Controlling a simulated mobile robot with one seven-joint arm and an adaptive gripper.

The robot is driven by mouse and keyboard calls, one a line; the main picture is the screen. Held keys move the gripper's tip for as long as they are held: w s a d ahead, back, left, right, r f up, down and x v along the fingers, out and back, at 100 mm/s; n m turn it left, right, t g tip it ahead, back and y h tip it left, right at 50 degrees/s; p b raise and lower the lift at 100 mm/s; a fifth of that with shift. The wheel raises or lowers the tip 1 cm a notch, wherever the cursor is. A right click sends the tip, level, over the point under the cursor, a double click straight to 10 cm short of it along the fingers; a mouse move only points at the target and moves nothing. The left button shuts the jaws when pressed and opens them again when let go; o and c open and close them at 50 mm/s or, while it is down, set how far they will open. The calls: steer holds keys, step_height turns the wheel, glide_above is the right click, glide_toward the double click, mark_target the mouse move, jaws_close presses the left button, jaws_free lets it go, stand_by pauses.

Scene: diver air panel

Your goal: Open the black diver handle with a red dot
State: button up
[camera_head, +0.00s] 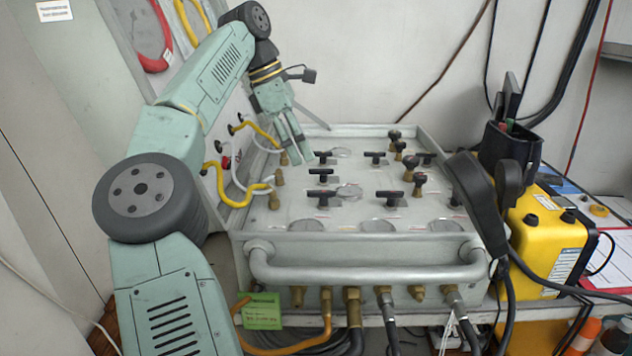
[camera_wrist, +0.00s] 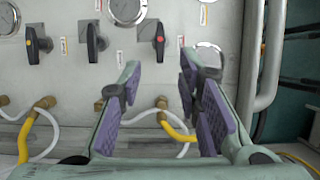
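The black handle with a red dot (camera_wrist: 160,40) shows in the wrist view on the grey panel, beyond the gap between my fingertips. Its grip runs up and down in that view. I take it to be the front left handle (camera_head: 323,197) in the head view, where the dot cannot be made out. My gripper (camera_wrist: 158,66) is open and empty, with its purple-padded fingers apart. In the head view my gripper (camera_head: 302,160) hangs over the panel's left side, apart from that handle.
A black handle with an orange dot (camera_wrist: 40,44) and another black handle (camera_wrist: 95,42) stand left of it in the wrist view. A gauge (camera_wrist: 210,56) and the front rail (camera_head: 365,262) are nearby. Yellow and white hoses (camera_head: 240,185) line the panel's left edge.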

mark_target(321, 191)
steer(key=x, duration=0.9)
steer(key=shift+d+f, duration=0.1)
steer(key=shift+f, duration=0.05)
jaws_close()
